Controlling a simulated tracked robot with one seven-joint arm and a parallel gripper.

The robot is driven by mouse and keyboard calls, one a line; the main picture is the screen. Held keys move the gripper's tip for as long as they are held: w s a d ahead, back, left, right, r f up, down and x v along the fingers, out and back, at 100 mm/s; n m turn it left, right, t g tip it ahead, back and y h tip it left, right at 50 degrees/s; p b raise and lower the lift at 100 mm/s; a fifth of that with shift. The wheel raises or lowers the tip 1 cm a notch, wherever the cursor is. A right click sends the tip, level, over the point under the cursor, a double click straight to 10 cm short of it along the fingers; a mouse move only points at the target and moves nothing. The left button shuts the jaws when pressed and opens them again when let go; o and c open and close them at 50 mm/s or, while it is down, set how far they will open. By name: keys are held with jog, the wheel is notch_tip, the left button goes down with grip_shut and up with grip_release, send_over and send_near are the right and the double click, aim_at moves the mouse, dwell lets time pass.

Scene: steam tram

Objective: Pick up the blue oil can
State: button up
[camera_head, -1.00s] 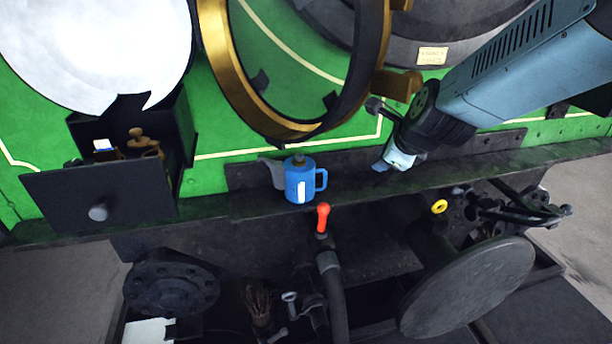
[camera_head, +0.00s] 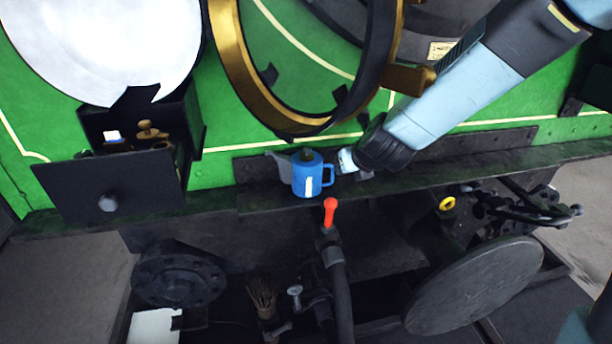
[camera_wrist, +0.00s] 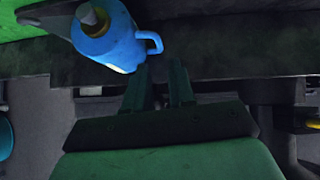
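The blue oil can (camera_head: 307,178) stands upright on the dark ledge (camera_head: 430,172) of the green steam tram. My gripper (camera_head: 347,161) is just right of the can's handle in the head view. In the wrist view its two fingers (camera_wrist: 160,75) are parted with a gap between them, and nothing shows in the gap.
A dark open drawer (camera_head: 110,188) holding small brass items is at the left. A brass-rimmed round opening (camera_head: 232,65) is above the can. A red-handled lever (camera_head: 330,212) stands below the ledge, and a round buffer (camera_head: 475,285) is at the lower right.

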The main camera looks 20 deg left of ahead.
aim_at(333, 174)
jog(key=shift+x, duration=4.8)
jog(key=shift+a+r, duration=0.1)
jog(key=shift+c, duration=0.3)
grip_shut()
